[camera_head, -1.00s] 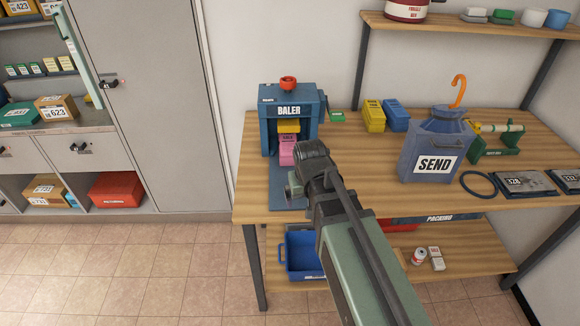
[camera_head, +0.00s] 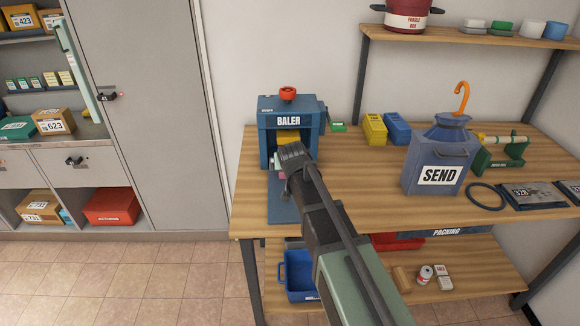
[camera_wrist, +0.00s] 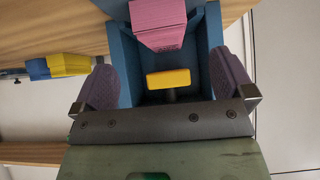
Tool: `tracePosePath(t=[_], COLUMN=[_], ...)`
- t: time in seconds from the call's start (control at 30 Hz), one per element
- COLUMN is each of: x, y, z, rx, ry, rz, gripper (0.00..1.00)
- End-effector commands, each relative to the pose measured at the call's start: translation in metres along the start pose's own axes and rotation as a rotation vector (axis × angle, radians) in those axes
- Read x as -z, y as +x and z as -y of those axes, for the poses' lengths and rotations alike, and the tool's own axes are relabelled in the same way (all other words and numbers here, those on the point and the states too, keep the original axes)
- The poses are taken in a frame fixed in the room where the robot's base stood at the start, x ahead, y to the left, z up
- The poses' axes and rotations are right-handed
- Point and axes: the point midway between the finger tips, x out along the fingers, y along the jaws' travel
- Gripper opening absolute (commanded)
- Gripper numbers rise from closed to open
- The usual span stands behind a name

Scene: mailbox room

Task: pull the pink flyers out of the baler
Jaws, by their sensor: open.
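The blue baler (camera_head: 288,104) stands at the left end of the wooden table, with a red knob on top. A yellow block (camera_head: 288,136) shows in its opening; it also shows in the wrist view (camera_wrist: 168,78). The pink flyers (camera_wrist: 165,24) form a stack at the top of the wrist view, between the baler's blue side walls. In the head view my gripper (camera_head: 287,160) hides most of them. My gripper is open at the baler's front. Its two purple-grey fingers (camera_wrist: 166,70) are spread wide, with no flyers held between them.
Yellow and blue boxes (camera_head: 386,128) stand right of the baler. Further right are the grey SEND container (camera_head: 438,158) with an orange hook and a green stand (camera_head: 502,152). A blue bin (camera_head: 299,276) sits on the lower shelf. Bare tabletop (camera_head: 358,170) lies between baler and SEND container.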

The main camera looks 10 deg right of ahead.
Motion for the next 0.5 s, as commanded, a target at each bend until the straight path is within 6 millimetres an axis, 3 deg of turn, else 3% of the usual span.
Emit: tracePosePath(t=[0.5], x=[-0.003], y=[0.094], z=[0.0], rx=[0.0], ry=[0.001], rz=[0.001], gripper=[1.0])
